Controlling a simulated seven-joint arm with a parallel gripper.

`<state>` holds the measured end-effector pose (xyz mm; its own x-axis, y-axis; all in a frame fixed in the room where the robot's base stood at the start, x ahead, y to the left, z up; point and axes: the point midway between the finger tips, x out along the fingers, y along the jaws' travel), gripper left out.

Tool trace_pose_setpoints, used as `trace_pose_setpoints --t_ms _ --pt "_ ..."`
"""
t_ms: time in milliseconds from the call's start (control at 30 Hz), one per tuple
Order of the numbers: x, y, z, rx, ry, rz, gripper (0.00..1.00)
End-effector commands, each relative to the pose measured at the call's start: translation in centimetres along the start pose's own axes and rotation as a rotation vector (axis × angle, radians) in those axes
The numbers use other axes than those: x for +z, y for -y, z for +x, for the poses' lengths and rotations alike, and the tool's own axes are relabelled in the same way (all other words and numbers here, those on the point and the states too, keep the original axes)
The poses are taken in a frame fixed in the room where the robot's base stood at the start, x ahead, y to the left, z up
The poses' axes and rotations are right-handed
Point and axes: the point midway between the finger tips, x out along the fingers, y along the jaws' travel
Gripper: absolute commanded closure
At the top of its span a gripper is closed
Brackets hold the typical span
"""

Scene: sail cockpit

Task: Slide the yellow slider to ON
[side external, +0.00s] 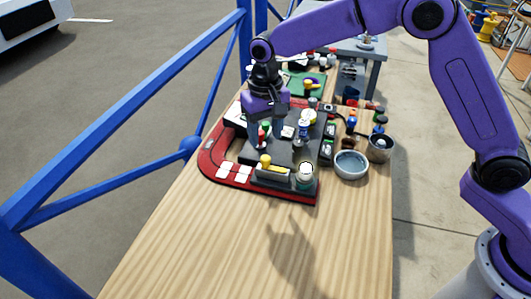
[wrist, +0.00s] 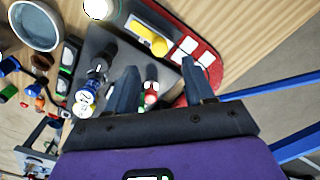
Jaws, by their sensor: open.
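The yellow slider (side external: 265,162) stands on a pale strip at the near edge of a dark panel (side external: 283,150) on the red-edged base (side external: 212,160). In the wrist view the yellow slider (wrist: 150,40) is beyond the fingertips, at the upper middle, in its slot. My gripper (side external: 265,135) is above the panel, behind the slider in the side view. In the wrist view my gripper (wrist: 158,78) has its two fingers spread apart, with a red and white control (wrist: 150,92) between them. The fingers are apart from the slider. No ON label is readable.
White squares (side external: 234,172) lie left of the slider. A round white knob (side external: 306,174) stands to its right. A grey bowl (side external: 351,164) and a metal cup (side external: 380,148) are further right. The near wooden tabletop (side external: 230,240) is clear.

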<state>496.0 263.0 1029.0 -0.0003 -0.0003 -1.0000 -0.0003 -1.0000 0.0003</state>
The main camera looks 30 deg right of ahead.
Motion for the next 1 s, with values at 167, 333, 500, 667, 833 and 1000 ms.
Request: trace_pose_setpoints --t_ms 167,333,500,667,833,1000 --pt "0.1 -0.1 3.4 0.002 0.003 0.0 0.47" --pt "0.0 -0.1 5.7 0.001 0.002 0.0 0.47" --pt "0.0 0.0 6.8 0.0 0.0 -0.001 0.47" --pt "0.0 0.0 7.1 0.0 0.0 -0.001 0.47" --pt "0.0 0.0 7.1 0.0 0.0 -0.001 0.47" --pt "0.0 0.0 7.1 0.0 0.0 -0.001 1.0"
